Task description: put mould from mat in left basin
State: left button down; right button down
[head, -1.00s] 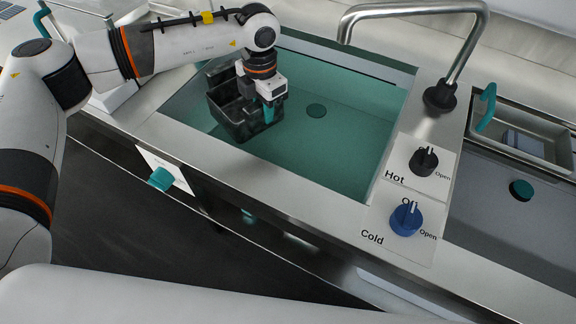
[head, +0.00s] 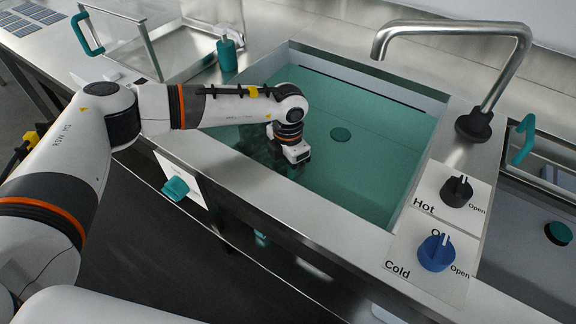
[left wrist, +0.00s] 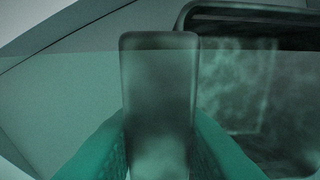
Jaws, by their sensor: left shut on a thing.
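The left basin (head: 378,155) is the one filled with teal water. My left gripper (head: 295,155) points down into it near its front left side, with its fingers below the surface in the head view. The mould is a dark open box, mostly lost under the water and behind my arm in the head view. In the left wrist view my two teal fingers (left wrist: 160,150) are shut on an upright piece of the mould (left wrist: 160,90), and its dark hollow (left wrist: 255,90) shows to the right. I cannot tell whether the mould touches the basin floor. My right gripper is not in view.
A metal tap (head: 460,35) arches over the basin's back right. The Hot knob (head: 456,191) and blue Cold knob (head: 436,252) stand on the right rim. A second basin (head: 520,240) lies further right. A clear-walled tray (head: 150,50) and teal bottle (head: 227,55) are at the back left.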

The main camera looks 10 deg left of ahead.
pick_arm(q)
jog(key=shift+f, duration=0.1)
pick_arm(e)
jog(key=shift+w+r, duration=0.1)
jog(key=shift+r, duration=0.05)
pick_arm(q)
jog(key=c, duration=1.2)
grip_release()
jog(key=shift+f, duration=0.1)
jog(key=shift+o, duration=0.2)
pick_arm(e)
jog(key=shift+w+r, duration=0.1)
pick_arm(q)
notch_tip(320, 180, up, 11)
jog(key=shift+r+p, duration=0.1)
jog(key=shift+p, duration=0.3)
jog(key=shift+r, duration=0.5)
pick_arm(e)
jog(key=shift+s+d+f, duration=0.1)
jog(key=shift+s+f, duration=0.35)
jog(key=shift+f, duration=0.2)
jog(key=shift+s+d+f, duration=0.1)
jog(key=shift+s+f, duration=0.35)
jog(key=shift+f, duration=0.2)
